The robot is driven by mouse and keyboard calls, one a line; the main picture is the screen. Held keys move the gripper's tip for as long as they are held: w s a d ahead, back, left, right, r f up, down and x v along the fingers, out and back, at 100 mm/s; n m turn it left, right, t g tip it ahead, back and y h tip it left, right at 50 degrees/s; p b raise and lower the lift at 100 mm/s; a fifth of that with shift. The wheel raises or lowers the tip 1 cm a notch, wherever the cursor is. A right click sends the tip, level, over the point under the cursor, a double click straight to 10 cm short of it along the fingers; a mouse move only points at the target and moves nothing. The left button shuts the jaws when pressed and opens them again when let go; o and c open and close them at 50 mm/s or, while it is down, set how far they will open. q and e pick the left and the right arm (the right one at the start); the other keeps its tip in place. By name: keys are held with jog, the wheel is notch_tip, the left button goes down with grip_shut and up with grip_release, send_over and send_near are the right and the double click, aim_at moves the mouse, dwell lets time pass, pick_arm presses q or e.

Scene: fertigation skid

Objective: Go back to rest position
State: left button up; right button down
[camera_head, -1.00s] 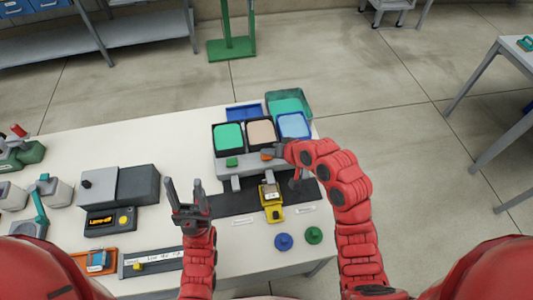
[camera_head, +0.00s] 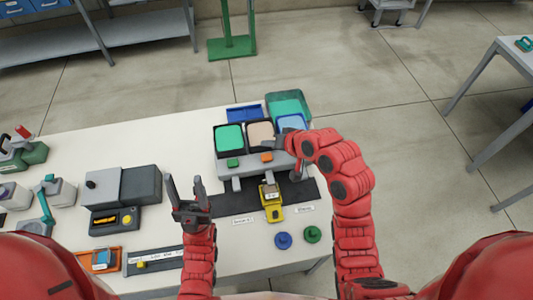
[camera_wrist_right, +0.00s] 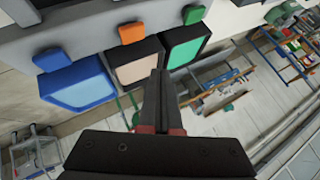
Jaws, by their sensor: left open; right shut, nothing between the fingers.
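My left gripper (camera_head: 187,198) is open and empty, pointing up over the white table (camera_head: 180,140), left of the black mat. My right gripper (camera_head: 278,143) is shut and empty, close above the dispenser's beige bin and orange button in the head view. In the right wrist view its closed fingers (camera_wrist_right: 158,100) reach over the bins. My right arm curves over the table's right side and hides part of the blue bin (camera_head: 292,122).
The dispenser has a green bin (camera_head: 229,138), a beige bin (camera_head: 261,132) and an orange button (camera_head: 266,157). A yellow device (camera_head: 272,203) stands on the black mat (camera_head: 235,203). Blue (camera_head: 283,240) and green (camera_head: 312,234) knobs lie in front. Grey equipment (camera_head: 124,189) stands left.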

jog(key=shift+r, duration=0.3)
jog(key=shift+f, duration=0.1)
